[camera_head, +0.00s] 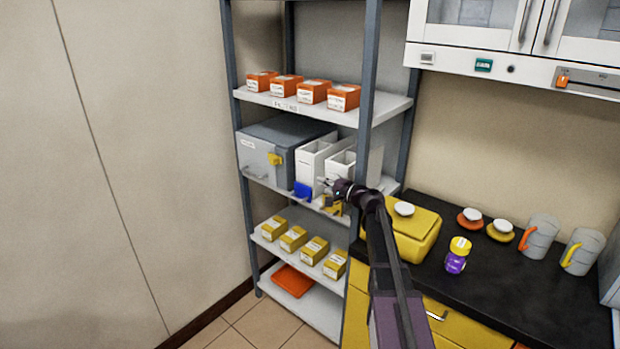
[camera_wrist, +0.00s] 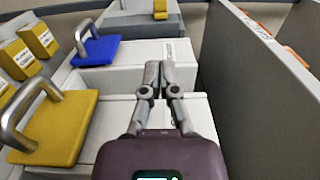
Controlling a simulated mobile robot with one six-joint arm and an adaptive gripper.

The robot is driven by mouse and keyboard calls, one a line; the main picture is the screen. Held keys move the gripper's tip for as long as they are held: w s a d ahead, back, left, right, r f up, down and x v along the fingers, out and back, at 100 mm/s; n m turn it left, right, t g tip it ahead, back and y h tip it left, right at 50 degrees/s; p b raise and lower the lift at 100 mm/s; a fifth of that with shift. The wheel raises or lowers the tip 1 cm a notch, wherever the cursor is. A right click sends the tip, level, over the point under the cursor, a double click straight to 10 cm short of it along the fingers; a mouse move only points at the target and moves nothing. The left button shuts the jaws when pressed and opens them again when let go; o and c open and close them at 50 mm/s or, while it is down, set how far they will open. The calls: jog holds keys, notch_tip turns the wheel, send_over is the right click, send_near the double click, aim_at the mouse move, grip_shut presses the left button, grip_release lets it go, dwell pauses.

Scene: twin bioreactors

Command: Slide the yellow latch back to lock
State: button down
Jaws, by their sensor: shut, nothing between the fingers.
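The yellow latch (camera_head: 275,159) sits on the front of a grey box (camera_head: 258,154) on the middle shelf. It also shows at the top edge of the wrist view (camera_wrist: 160,9), partly cut off. Whether it is locked cannot be told. My gripper (camera_head: 323,183) is in front of the white containers, to the right of the latch and apart from it. In the wrist view my gripper (camera_wrist: 159,68) has its fingers together, empty, pointing towards the grey box.
White containers (camera_head: 310,160) stand right of the grey box. A blue plate (camera_wrist: 97,50) and a yellow plate (camera_wrist: 60,125), each with a metal handle, stick out at their fronts. A shelf post (camera_head: 367,80) stands close to my arm. A counter (camera_head: 500,275) with a yellow box lies right.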

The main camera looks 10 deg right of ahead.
jog(key=shift+v, duration=1.95)
jog(key=s+a+f+n+g+h+p, duration=0.1)
jog(key=s+a+f+n+g+p, duration=0.2)
jog(key=s+a, duration=0.35)
jog(key=s+a+f+n+g+h+p, duration=0.1)
jog(key=s+a+f+n+g, duration=0.3)
jog(key=s+a+g, duration=0.25)
jog(key=s+f+n+g+h+p, duration=0.2)
jog(key=s+h, duration=0.2)
jog(key=s, duration=0.4)
jog(key=s+f+n+g+h+p, duration=0.1)
jog(key=s+g+h, duration=0.2)
jog(key=s, duration=0.6)
jog(key=shift+f+n+h+p, duration=0.4)
jog(key=shift+h, duration=0.4)
